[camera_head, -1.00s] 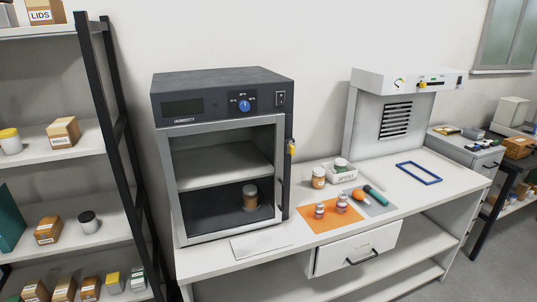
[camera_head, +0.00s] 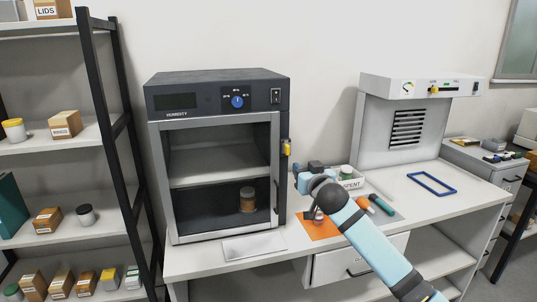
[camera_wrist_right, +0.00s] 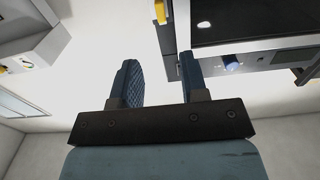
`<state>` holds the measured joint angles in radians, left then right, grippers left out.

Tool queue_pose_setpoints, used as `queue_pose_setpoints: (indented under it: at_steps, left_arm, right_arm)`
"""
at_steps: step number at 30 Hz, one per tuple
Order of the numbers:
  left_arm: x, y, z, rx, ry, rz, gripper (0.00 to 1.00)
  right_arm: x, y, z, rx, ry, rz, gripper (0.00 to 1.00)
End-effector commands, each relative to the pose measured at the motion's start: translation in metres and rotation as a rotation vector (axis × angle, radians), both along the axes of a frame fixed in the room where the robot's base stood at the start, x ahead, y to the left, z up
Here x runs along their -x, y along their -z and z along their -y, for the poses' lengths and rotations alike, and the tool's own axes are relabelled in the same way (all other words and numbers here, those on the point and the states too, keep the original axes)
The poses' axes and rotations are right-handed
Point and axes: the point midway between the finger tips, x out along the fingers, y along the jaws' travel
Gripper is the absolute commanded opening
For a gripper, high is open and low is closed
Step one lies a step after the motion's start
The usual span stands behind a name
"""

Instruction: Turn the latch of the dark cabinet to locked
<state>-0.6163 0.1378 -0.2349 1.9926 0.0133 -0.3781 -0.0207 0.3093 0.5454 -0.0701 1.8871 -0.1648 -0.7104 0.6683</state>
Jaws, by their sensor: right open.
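The dark cabinet (camera_head: 217,90) stands on the bench with its glazed door shut, as far as I can tell. Its small yellow latch (camera_head: 287,147) is on the right side of the front, its lever roughly upright. In the right wrist view the latch (camera_wrist_right: 160,12) shows at the top edge, beyond the fingers and partly cut off. My right gripper (camera_head: 304,167) is just right of and below the latch, apart from it. In the wrist view the right gripper (camera_wrist_right: 163,80) is open, with nothing between its fingers. My left gripper is not in view.
A fume hood (camera_head: 405,120) stands to the right. A white bin (camera_head: 350,181), an orange mat (camera_head: 318,229) and small items lie near or beneath my right arm. A door handle (camera_head: 277,195) is below the latch. A shelf rack (camera_head: 125,140) stands left.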

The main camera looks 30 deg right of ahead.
Motion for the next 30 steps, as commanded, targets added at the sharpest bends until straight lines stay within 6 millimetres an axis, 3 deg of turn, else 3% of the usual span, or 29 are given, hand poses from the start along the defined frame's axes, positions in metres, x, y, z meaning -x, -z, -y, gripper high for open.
queue_pose_setpoints:
  at_steps: [8,21,30]
  left_arm:
    - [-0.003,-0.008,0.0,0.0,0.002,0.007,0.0]
    - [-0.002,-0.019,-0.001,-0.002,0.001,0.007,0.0]
    - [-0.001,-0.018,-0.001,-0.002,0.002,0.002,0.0]
  right_arm:
    - [-0.03,-0.006,0.009,-0.001,0.005,0.004,0.4]
    - [-0.115,-0.005,0.029,0.0,0.004,0.003,0.4]
    - [-0.134,-0.003,0.033,0.001,0.003,0.003,0.4]
